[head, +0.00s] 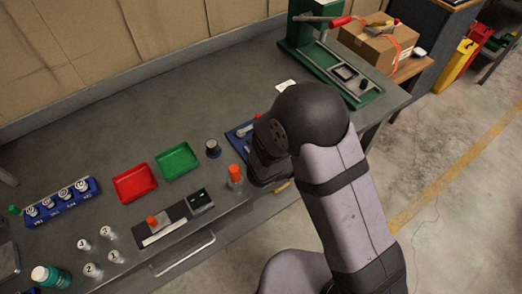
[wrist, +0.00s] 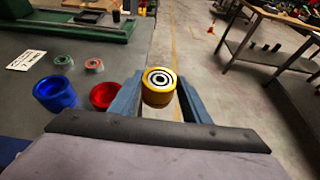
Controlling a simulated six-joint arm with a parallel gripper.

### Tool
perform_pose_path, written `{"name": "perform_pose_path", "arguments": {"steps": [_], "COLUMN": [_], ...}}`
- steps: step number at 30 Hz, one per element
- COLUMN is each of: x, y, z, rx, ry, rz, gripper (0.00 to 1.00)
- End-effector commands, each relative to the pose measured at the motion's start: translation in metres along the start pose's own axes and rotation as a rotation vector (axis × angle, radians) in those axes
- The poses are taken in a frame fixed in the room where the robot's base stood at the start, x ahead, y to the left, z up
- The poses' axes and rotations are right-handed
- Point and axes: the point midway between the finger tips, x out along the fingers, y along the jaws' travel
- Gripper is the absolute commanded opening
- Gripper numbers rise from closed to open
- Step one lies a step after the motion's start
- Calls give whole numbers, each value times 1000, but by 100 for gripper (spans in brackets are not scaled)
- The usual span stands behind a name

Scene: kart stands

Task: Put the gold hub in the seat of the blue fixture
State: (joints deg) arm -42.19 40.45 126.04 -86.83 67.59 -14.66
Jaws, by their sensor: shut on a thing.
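The gold hub (wrist: 159,82) sits between the two fingers of my gripper (wrist: 160,100) in the wrist view, its ringed dark-and-light end facing the camera. My gripper is shut on it. In the head view my gripper (head: 266,165) is over the front edge of the bench, and the hub is hidden there. A round blue holder with an open hollow (wrist: 55,94) stands on the bench, left of my gripper in the wrist view. In the head view a blue piece (head: 236,137) shows partly behind my gripper; I cannot tell whether it is the same thing.
A red cup (wrist: 105,95) stands beside the blue holder, with two small ringed parts behind. A red tray (head: 134,183), a green tray (head: 178,161) and a blue rack (head: 62,203) of cylinders are on the bench. A green press (head: 340,75) stands at the far end.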

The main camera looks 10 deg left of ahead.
Motion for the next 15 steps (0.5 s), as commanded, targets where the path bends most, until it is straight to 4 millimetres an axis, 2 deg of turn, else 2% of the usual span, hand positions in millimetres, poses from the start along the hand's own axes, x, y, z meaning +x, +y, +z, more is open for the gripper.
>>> {"name": "perform_pose_path", "arguments": {"steps": [1, 9, 15], "x": [5, 27, 40], "y": [-4, -32, -52], "z": [-11, -57, -85], "rx": [2, 17, 29], "ry": [-3, -3, -3], "rz": [-6, -48, -76], "gripper": [11, 11, 11]}}
